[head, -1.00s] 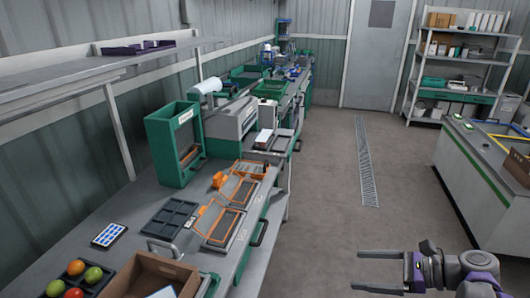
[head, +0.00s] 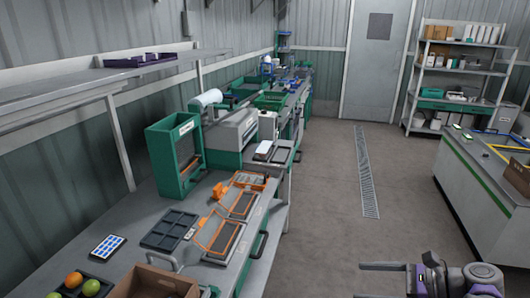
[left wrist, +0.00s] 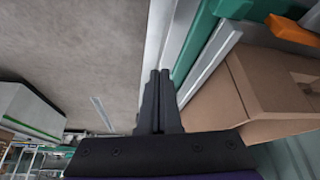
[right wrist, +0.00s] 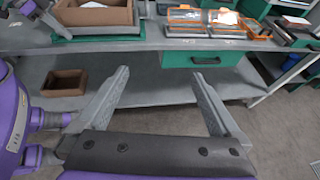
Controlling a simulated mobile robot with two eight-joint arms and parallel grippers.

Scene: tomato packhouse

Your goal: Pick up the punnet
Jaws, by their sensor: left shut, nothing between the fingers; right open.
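I cannot pick out a punnet with certainty. A dark compartment tray (head: 168,229) and two orange-framed dark pieces, a far one (head: 242,204) and a near one (head: 226,237), lie on the bench. My right gripper (head: 361,281) is open and empty over the floor, right of the bench; it also shows in the right wrist view (right wrist: 158,78), facing the bench side. My left gripper (left wrist: 160,72) is shut and empty, beside the bench edge and a cardboard box (left wrist: 205,105). It is outside the head view.
The cardboard box (head: 150,283) and a tray with round fruit stand at the near left of the bench. A tablet (head: 108,246) lies behind them. A green upright frame (head: 170,155) stands farther back. A brown bin (right wrist: 66,83) sits on the lower shelf. The aisle floor is clear.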

